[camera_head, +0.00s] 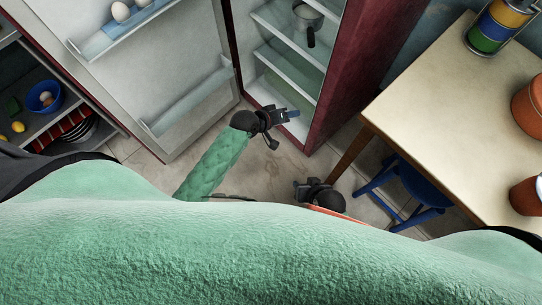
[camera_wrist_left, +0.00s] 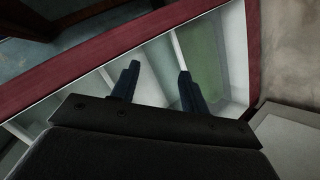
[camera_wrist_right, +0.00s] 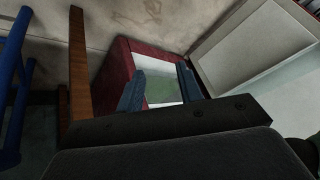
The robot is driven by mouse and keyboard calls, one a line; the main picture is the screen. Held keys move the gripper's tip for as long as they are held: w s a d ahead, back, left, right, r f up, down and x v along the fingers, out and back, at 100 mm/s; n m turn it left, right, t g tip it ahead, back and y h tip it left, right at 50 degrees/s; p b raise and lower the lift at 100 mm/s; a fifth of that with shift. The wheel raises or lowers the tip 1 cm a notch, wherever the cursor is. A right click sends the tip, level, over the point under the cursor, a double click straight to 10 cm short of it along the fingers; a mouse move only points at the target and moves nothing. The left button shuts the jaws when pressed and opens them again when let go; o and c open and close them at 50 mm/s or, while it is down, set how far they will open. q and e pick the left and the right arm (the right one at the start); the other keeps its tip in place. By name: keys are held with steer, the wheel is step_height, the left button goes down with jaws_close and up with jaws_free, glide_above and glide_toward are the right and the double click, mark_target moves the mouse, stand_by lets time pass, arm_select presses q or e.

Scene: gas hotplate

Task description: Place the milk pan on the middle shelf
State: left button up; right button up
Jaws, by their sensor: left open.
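My left gripper (camera_head: 292,114) is open and empty at the refrigerator's opening, low and well below the pan. Its two fingers (camera_wrist_left: 158,85) stand apart in the left wrist view, facing the shelves. My right gripper (camera_head: 299,189) is lower, outside the refrigerator; its fingers (camera_wrist_right: 160,84) are apart and empty.
The refrigerator door (camera_head: 165,60) stands open at left, with eggs (camera_head: 121,11) in its rack. A wooden table (camera_head: 435,110) with pots and a blue stool (camera_head: 408,190) are at right. A dark shelf unit with a blue bowl (camera_head: 43,97) is at far left.

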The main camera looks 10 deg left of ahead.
arm_select(q)
steer(key=shift+s+a+f+m+g+y, duration=0.6)
steer(key=shift+s+f+m+g+y, duration=1)
steer(key=shift+s, duration=4.15)
steer(key=shift+s+a+f+m+g+y, duration=0.55)
steer(key=shift+s+f+m, duration=1.2)
steer(key=shift+s, duration=3.95)
steer(key=s+a+r+y+p, duration=0.1)
steer(key=a+r+p, duration=0.2)
steer(key=r, duration=0.7)
steer(key=a+r+n+g+y+p, duration=0.1)
steer(key=a+r+p, duration=0.3)
steer(key=r, duration=0.7)
steer(key=shift+s+a+r+p, duration=0.25)
steer(key=shift+s+p, duration=0.1)
steer(key=shift+p, duration=0.5)
arm_select(e)
steer(key=s+d+r+g+h, duration=0.1)
steer(key=d+r, duration=0.3)
steer(key=r, duration=0.7)
steer(key=s+d+r+g+h, duration=0.1)
steer(key=d+r, duration=0.3)
steer(key=r, duration=0.7)
steer(key=shift+s+g, duration=0.7)
steer(key=shift+s, duration=0.1)
